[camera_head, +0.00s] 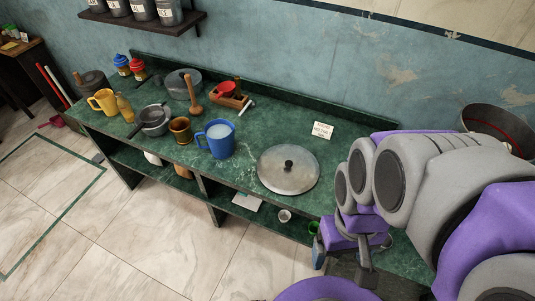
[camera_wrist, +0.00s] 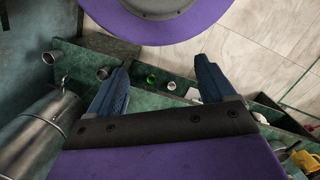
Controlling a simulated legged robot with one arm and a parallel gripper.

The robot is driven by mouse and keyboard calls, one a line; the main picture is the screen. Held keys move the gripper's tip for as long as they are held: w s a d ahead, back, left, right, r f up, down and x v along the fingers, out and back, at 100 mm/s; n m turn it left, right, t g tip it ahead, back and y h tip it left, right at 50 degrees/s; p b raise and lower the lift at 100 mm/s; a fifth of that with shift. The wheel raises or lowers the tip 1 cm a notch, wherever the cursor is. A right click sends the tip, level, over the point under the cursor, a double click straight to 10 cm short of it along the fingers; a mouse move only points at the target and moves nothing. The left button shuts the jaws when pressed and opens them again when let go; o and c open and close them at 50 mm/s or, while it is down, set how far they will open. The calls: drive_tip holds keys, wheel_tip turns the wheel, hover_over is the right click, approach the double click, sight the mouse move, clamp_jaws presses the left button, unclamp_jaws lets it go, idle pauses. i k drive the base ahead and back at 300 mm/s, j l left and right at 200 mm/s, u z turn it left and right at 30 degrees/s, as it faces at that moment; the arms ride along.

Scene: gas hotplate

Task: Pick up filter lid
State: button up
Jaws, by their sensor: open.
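A round metal lid (camera_head: 272,170) with a dark knob lies flat on the green counter in the head view, right of the blue mug. It is the only loose lid I can make out; no label shows that it is the filter lid. I cannot make it out in the wrist view. My gripper (camera_wrist: 160,66) shows in the wrist view with its two blue fingers spread apart and nothing between them. In the head view my arm is folded at the right, and the gripper is low by the counter's right end, apart from the lid. The fingertips are mostly hidden there.
The green counter (camera_head: 247,172) holds a blue mug (camera_head: 216,142), brown mug (camera_head: 180,131), grey pan (camera_head: 153,122), yellow mug (camera_head: 103,101) and small sign (camera_head: 322,130). A dark-grey pot (camera_head: 497,125) stands at far right. The counter around the lid is mostly clear.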

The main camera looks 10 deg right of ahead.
sight(284, 169)
drive_tip(key=z, duration=1.8)
drive_tip(key=u, duration=1.75)
drive_tip(key=i+j+z, duration=0.1)
drive_tip(key=j+z, duration=0.15)
drive_tip(key=z, duration=0.2)
drive_tip(key=j+z, duration=0.3)
drive_tip(key=z, duration=0.15)
drive_tip(key=i+j+z, duration=0.1)
drive_tip(key=j+z, duration=0.45)
drive_tip(key=j, duration=0.5)
drive_tip(key=k+j+z, duration=0.1)
drive_tip(key=j, duration=0.5)
drive_tip(key=k, duration=0.05)
